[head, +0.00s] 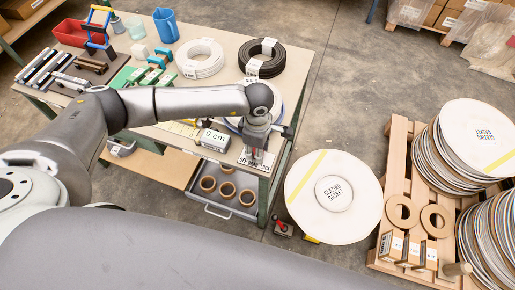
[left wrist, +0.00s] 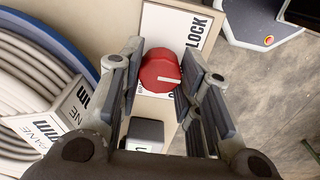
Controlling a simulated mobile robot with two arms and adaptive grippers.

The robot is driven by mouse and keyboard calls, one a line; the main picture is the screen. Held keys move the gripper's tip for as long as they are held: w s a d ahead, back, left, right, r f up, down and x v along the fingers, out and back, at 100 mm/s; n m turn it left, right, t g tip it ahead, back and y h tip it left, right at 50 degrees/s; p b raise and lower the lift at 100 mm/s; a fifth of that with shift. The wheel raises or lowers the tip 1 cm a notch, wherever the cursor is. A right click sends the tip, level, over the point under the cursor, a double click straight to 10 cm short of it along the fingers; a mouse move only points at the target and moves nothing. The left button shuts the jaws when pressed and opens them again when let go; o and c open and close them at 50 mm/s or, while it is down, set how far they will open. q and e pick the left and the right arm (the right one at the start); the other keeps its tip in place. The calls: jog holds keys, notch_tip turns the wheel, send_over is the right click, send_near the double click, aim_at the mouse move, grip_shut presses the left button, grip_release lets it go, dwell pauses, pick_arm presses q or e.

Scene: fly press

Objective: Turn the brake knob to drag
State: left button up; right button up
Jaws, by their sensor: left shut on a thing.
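The red brake knob (left wrist: 158,76) shows in the left wrist view, with a white pointer line toward the right of that picture. My left gripper (left wrist: 162,84) has its two fingers on either side of the knob and is shut on it. Behind the knob is a white label plate (left wrist: 190,25); the word LOCK is readable there, the rest is covered. My right gripper is not in view.
The bench (head: 225,45) carries a black coil (head: 262,57), a white coil (head: 200,58), a blue jug (head: 166,25) and a "0 cm" display (head: 215,139) beside the gripper. A round gasket stack (head: 333,220) stands right of the bench.

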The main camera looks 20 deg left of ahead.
pick_arm(q)
jog(key=o, duration=1)
notch_tip(320, 180, up, 12)
dwell(0.5)
